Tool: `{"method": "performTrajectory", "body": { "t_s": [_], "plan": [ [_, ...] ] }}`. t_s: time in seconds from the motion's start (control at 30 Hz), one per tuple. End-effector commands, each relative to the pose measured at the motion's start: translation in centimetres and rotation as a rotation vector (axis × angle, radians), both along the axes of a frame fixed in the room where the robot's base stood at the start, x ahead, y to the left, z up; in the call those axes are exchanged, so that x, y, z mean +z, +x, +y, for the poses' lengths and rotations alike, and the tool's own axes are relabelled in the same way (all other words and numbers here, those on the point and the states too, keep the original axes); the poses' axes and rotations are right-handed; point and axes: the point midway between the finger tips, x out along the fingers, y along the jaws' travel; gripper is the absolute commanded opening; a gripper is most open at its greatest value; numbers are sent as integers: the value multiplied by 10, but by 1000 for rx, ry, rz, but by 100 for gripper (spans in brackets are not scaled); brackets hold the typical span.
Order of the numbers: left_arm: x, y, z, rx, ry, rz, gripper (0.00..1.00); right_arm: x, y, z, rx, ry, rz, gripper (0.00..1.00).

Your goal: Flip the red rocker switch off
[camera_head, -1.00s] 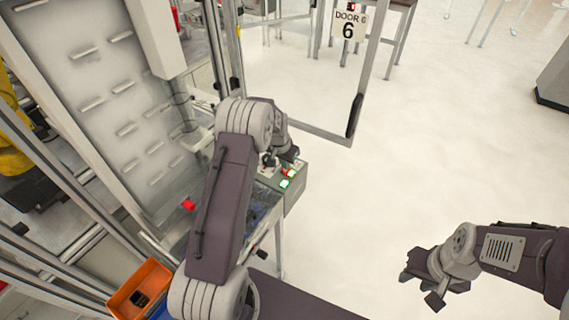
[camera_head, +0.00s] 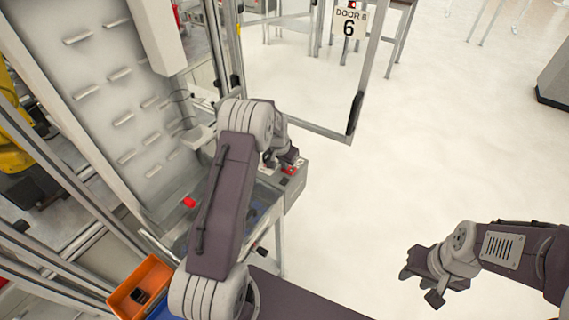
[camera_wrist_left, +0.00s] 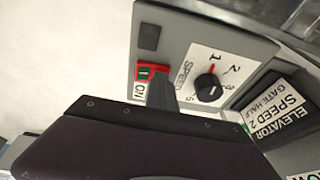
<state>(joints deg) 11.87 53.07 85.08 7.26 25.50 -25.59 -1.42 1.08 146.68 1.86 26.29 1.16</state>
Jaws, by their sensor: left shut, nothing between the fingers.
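The red rocker switch (camera_wrist_left: 146,73) sits on a grey control panel (camera_wrist_left: 180,45) in the left wrist view, beside a label reading ON. Its face is dark green with a light mark, inside a red frame. In the head view a small red patch (camera_head: 290,170) marks it on the control box (camera_head: 296,186). My left gripper (camera_head: 289,160) is shut and empty at the box. In the wrist view its grey fingertips (camera_wrist_left: 161,88) overlap the switch's edge; I cannot tell whether they touch. My right gripper (camera_head: 420,287) is open and empty, far from the box.
A speed knob (camera_wrist_left: 208,88) is right beside the fingertips. An elevator speed label (camera_wrist_left: 281,115) is on another panel face. A glass door (camera_head: 350,120) stands behind the box. An orange bin (camera_head: 141,287) is at the lower left.

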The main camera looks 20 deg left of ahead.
Motion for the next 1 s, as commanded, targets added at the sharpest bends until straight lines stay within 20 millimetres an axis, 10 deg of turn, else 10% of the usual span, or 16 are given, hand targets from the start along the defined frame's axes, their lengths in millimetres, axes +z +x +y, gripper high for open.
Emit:
{"method": "performTrajectory", "body": {
  "t_s": [0.57,0.8,1.0],
  "plan": [
    [5,-2,-14,0,-2,2,0,5,0,0,0,0,0,36],
    [53,-1,-20,-2,0,1,0,43,0,0,0,0,0,36],
    [88,-14,-20,1,-1,-3,0,19,0,0,0,0,1,36]
  ]
}}
